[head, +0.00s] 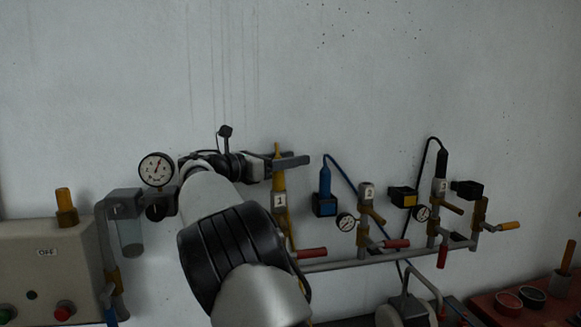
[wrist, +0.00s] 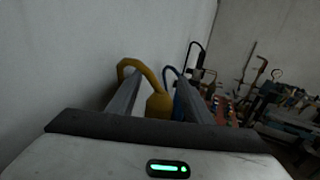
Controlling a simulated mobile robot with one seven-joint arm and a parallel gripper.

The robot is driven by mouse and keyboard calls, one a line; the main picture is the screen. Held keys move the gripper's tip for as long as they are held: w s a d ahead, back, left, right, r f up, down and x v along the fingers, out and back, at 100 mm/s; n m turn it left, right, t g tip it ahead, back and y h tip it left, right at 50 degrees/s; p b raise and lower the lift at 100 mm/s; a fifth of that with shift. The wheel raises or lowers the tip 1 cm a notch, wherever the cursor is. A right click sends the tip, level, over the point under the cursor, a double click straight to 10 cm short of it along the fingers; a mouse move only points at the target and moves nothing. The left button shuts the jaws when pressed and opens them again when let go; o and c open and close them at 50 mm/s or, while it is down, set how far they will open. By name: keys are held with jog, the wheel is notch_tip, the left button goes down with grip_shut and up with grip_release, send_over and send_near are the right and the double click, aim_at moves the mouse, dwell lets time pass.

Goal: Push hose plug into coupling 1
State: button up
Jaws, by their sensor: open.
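The yellow hose plug (head: 279,178) stands upright at coupling 1 (head: 280,204), the one with the "1" tag. It lines up with the coupling top; how deep it sits cannot be told. My gripper (head: 290,162) reaches in from the left at the plug's upper part. In the wrist view the yellow plug (wrist: 159,105) and its bent hose show between the two fingers (wrist: 160,98). The jaws are open, with a gap visible beside the plug. My arm hides part of the wall and pipe to the left.
Coupling 2 (head: 368,192) has no plug. A black plug (head: 442,164) stands at coupling 3 (head: 441,186). Red-handled valves and small gauges (head: 346,222) stick out along the pipe. The wall is close behind.

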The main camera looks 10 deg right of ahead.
notch_tip(320, 180, up, 8)
jog(key=shift+f+p, duration=0.1)
jog(key=shift+p, duration=0.65)
jog(key=s+d+f+m+g+y, duration=0.1)
jog(key=s+d+f+m+y, duration=0.35)
jog(key=s, duration=0.25)
jog(key=s+d+f+m+g+y, duration=0.1)
jog(key=s+d+f+m+y, duration=0.25)
jog(key=s+d, duration=0.35)
jog(key=s+a+f+m+y, duration=0.3)
jog(key=s+a+f+m, duration=0.2)
jog(key=s, duration=0.5)
jog(key=s+a+f+m+y, duration=0.2)
jog(key=s+a+f+m, duration=0.2)
jog(key=s, duration=0.6)
jog(key=s+a+f+m+y, duration=0.3)
jog(key=s+a+f+m, duration=0.2)
jog(key=s+f, duration=0.3)
jog(key=s+a, duration=0.1)
jog(key=s, duration=0.1)
jog(key=shift+s+f+m+t+y, duration=0.15)
jog(key=shift+s+m+t+y, duration=0.15)
